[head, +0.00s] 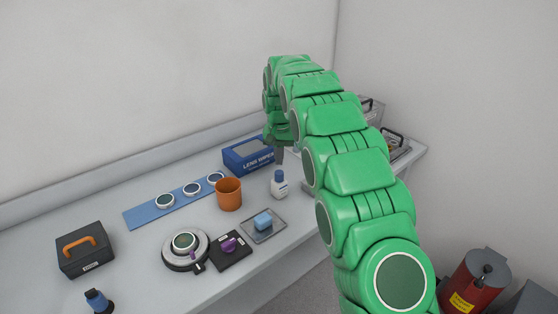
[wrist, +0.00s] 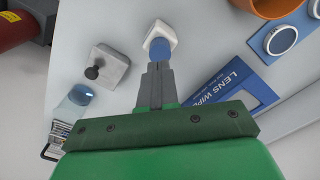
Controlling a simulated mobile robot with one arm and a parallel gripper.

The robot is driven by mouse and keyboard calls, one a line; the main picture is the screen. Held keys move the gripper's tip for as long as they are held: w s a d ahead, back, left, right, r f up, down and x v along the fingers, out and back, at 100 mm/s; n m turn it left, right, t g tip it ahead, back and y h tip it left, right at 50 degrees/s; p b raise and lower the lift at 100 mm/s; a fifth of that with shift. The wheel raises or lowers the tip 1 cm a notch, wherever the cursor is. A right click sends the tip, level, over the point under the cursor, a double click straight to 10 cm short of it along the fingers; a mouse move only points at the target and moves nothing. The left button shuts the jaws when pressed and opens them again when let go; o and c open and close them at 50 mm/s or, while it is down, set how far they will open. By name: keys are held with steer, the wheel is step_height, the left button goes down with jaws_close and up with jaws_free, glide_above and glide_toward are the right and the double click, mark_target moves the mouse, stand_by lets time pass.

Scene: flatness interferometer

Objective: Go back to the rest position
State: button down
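My gripper (head: 279,160) hangs down from my green arm above the back right part of the bench. Its grey fingers (wrist: 157,70) are together in the wrist view, with nothing visible between them. A white bottle with a blue cap (head: 279,187) stands upright on the bench just below the fingertips in the head view. In the wrist view the bottle (wrist: 160,35) lies beyond the fingertips, which overlap part of its blue cap.
A blue lens wipes box (head: 248,156) is close behind my gripper. A blue strip (head: 143,216) holds round optics. My arm hides the bench's right part.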

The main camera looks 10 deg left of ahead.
steer(key=shift+r, duration=1.7)
steer(key=s+d+r, duration=0.5)
steer(key=s+d, duration=0.3)
steer(key=s, duration=0.3)
steer(key=s+d+r, duration=0.5)
steer(key=s+d, duration=0.4)
steer(key=s, duration=0.2)
steer(key=s+d+f, duration=0.2)
steer(key=s, duration=0.9)
steer(key=s+d+f+g, duration=0.1)
steer(key=s+d+f, duration=0.1)
steer(key=s, duration=0.8)
steer(key=s+d+f, duration=0.2)
steer(key=s, duration=0.9)
steer(key=shift+s+d+g, duration=0.35)
steer(key=shift+g, duration=0.05)
